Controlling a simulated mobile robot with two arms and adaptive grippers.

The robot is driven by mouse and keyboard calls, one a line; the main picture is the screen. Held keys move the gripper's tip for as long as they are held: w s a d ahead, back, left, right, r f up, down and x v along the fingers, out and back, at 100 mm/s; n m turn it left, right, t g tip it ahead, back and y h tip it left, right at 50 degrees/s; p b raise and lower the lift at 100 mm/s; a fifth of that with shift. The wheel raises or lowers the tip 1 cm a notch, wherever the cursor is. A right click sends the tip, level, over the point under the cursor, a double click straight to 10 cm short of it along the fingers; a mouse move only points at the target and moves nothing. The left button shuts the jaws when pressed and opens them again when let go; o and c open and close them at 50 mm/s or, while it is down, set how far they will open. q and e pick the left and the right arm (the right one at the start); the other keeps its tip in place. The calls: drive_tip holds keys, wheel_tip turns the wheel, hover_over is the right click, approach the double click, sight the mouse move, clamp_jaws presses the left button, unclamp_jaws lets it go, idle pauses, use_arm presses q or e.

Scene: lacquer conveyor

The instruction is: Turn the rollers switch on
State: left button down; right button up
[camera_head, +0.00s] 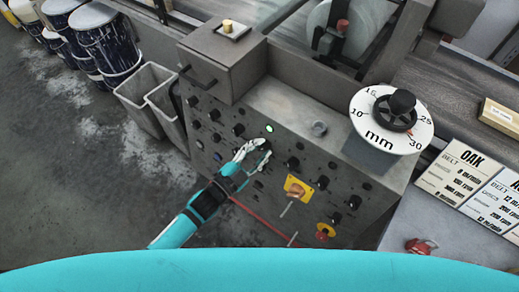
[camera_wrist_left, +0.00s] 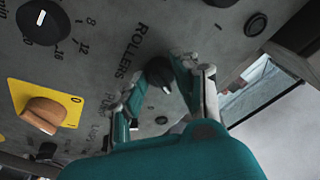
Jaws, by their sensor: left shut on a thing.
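The rollers switch (camera_wrist_left: 160,74) is a small black knob on the grey control panel (camera_head: 325,175), beside the printed word ROLLERS in the left wrist view. My left gripper (camera_head: 252,150) reaches up to the panel face from the lower left in the head view. In the left wrist view its fingers (camera_wrist_left: 163,78) stand on either side of the black knob, shut on it. In the head view the gripper hides most of the knob. Which way the switch is set is hard to tell. My right gripper is not in view.
Other black knobs (camera_head: 292,163) sit close around on the panel. A yellow plate with a tan handle (camera_wrist_left: 42,115) is near the gripper. A green lamp (camera_head: 269,129) is lit above it. A round mm dial (camera_head: 392,118) stands at the right; bins (camera_head: 146,98) stand left.

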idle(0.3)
use_arm(q)
drive_tip(key=c, duration=1)
unclamp_jaws()
drive_tip(key=v, duration=1.2)
drive_tip(key=shift+a, duration=0.1)
